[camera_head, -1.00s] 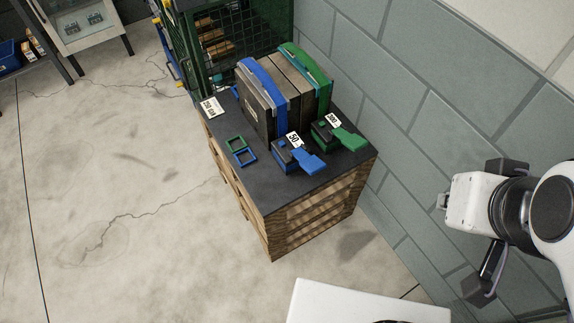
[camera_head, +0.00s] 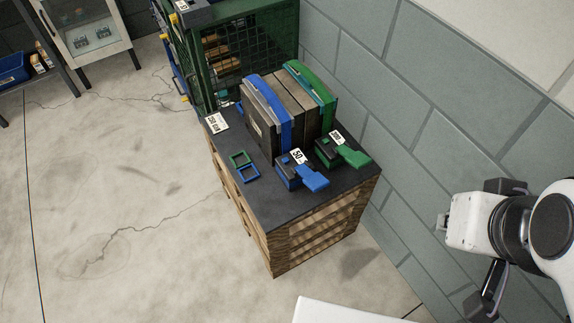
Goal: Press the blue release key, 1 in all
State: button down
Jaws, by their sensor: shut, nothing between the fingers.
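The blue release key (camera_head: 314,181) is a flat paddle at the front of a small blue block. The block has a dark top and a white tag reading 50 (camera_head: 297,156). It sits near the front of the dark top of a wooden crate (camera_head: 287,205). My gripper (camera_head: 484,304) shows only partly as a dark piece below the white wrist at the lower right. It is shut and empty, well to the right of the key and apart from it. Its fingertips are hard to make out.
A similar green key (camera_head: 350,156) is close on the right. Tall dark blocks with a blue band (camera_head: 282,120) and a green band (camera_head: 325,103) stand behind. Blue and green square frames lie left. A grey block wall (camera_head: 440,125) runs along the right; open floor lies left.

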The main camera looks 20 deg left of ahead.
jog(key=w+a+f+n+g, duration=0.1)
jog(key=w+a+f, duration=0.2)
jog(key=w+f, duration=0.3)
jog(key=w+a+f+n+g+h, duration=0.1)
jog(key=w+a+f, duration=0.1)
jog(key=w+f, duration=0.45)
jog(key=w+a+f+n+g, duration=0.1)
jog(key=w+a+f, duration=0.2)
jog(key=w+f, duration=0.3)
jog(key=w+a+f+y, duration=0.1)
jog(key=w+a+f, duration=0.3)
jog(key=a+f, duration=0.1)
jog(key=w+a+f+t+y, duration=0.1)
jog(key=w+a+f+y, duration=0.1)
jog(key=w+a+f, duration=0.3)
jog(key=w+a+f+t+y, duration=0.1)
jog(key=w+a+f, duration=0.3)
jog(key=a+f, duration=0.3)
jog(key=shift+w+a+f+y, duration=0.1)
jog(key=shift+w+a+y, duration=0.15)
jog(key=shift+a, duration=0.4)
jog(key=w+a+r+m+t+y, duration=0.1)
jog(key=w+a+r+m+y, duration=0.1)
jog(key=a, duration=0.5)
notch_tip(320, 180, up, 3)
jog(key=shift+w+a+f+y, duration=0.1)
jog(key=shift+w+a+y, duration=0.25)
jog(key=shift+y, duration=0.5)
jog(key=shift+w+d+f, duration=0.1)
jog(key=shift+d+f, duration=0.05)
